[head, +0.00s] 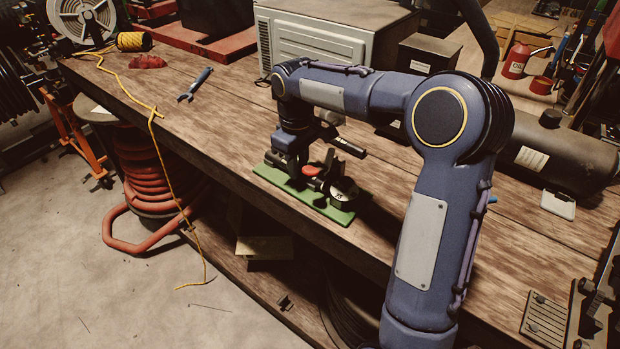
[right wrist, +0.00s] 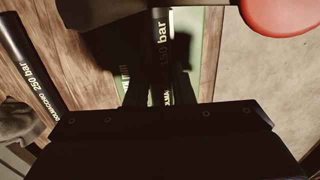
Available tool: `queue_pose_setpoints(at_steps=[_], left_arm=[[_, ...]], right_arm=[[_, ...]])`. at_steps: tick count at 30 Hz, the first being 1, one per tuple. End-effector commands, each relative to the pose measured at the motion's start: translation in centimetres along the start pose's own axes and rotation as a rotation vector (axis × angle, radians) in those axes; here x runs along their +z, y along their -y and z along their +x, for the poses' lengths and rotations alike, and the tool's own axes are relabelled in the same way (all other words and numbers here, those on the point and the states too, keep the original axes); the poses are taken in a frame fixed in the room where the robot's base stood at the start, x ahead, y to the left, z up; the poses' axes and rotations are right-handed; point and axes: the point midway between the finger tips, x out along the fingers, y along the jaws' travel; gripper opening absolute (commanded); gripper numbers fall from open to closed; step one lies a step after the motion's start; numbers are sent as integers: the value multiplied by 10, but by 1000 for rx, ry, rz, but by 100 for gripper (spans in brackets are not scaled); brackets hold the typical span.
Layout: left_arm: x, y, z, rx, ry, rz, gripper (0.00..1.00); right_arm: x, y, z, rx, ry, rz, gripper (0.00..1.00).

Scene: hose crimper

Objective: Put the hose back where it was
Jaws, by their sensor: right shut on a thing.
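The hose crimper has a green base plate (head: 336,214), a red button (head: 312,171) and a round grey head (head: 344,190). It stands on the wooden bench. My right gripper (head: 289,168) reaches down over the left end of the green plate. In the right wrist view, my right gripper (right wrist: 158,92) is shut on a short black hose marked 150 bar (right wrist: 161,40). The dark fingers stand on both sides of it, and its lower end is partly hidden. The crimper's red button (right wrist: 280,14) shows at top right. My left gripper is not in view.
A second black hose marked 250 bar (right wrist: 30,65) lies apart on the left of the wrist view. A blue wrench (head: 195,84), yellow cord (head: 110,70), grey metal box (head: 315,45) and black tank (head: 550,152) are on the bench. The front edge is close to the crimper.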

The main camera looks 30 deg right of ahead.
Motion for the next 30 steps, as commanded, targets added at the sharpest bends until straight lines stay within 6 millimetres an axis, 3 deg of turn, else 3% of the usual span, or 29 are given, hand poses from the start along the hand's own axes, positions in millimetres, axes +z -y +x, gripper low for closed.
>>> queue_pose_setpoints(at_steps=[8, 9, 14, 30], left_arm=[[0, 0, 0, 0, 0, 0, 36], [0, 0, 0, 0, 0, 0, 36], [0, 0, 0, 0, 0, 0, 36], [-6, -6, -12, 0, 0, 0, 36]], right_arm=[[0, 0, 0, 0, 0, 0, 5], [0, 0, 0, 0, -1, 0, 19], [0, 0, 0, 0, -1, 0, 0], [-18, 0, -2, 0, -1, -1, 0]])
